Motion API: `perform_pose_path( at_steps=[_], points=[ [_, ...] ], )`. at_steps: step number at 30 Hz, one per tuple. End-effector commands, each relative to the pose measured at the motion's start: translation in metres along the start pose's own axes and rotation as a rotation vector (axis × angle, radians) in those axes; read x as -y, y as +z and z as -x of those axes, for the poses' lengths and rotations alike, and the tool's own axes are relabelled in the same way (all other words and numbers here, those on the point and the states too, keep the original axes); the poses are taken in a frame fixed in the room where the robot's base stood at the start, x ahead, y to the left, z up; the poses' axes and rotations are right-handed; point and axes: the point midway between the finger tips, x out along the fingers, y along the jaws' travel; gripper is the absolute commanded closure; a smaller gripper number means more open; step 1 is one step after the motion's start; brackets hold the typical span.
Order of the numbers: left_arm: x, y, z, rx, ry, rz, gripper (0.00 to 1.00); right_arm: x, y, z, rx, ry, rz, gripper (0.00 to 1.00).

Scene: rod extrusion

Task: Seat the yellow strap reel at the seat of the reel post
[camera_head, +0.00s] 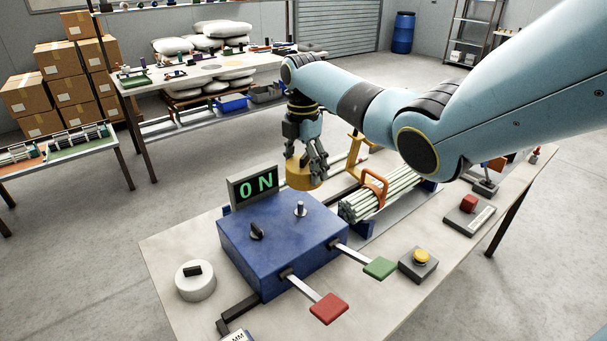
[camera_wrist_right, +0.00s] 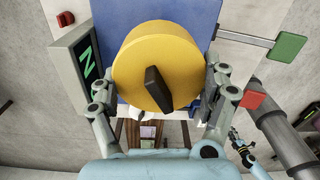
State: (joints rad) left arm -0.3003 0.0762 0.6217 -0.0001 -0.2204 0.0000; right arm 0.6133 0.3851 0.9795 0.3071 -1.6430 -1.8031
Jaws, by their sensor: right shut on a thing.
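My right gripper (camera_head: 308,160) is shut on the yellow strap reel (camera_head: 301,178), its fingers coming down from above. The reel is held behind the blue machine box (camera_head: 270,240), close to the ON display. In the right wrist view the reel (camera_wrist_right: 150,50) is a round yellow disc with a dark bar handle, between the two fingers of the right gripper (camera_wrist_right: 158,98). A short metal peg (camera_head: 300,208) stands on the box top; I cannot tell whether it is the reel post. A small pale-blue part in the right wrist view may be my left gripper.
The ON display (camera_head: 253,187) stands close to the reel. A dark knob (camera_head: 256,231) is on the box; red (camera_head: 328,308) and green (camera_head: 381,267) paddles extend from it. A rod bundle (camera_head: 385,195) and yellow stand (camera_head: 356,152) are to the right.

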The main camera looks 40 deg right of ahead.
Motion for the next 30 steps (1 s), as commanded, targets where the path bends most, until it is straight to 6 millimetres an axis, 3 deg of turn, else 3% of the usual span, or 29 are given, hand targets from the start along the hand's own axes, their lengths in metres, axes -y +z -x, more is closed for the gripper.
perform_pose_path(
  at_steps=[20, 30],
  points=[
    [0.003, -0.002, 0.008, -0.002, -0.002, -0.001, 0.62, -0.002, 0.002, 0.005, -0.002, -0.002, -0.001, 0.63],
    [0.003, 0.002, -0.017, 0.0, -0.005, -0.002, 0.62, -0.003, 0.002, -0.029, -0.002, -0.003, -0.001, 0.63]
  ],
)
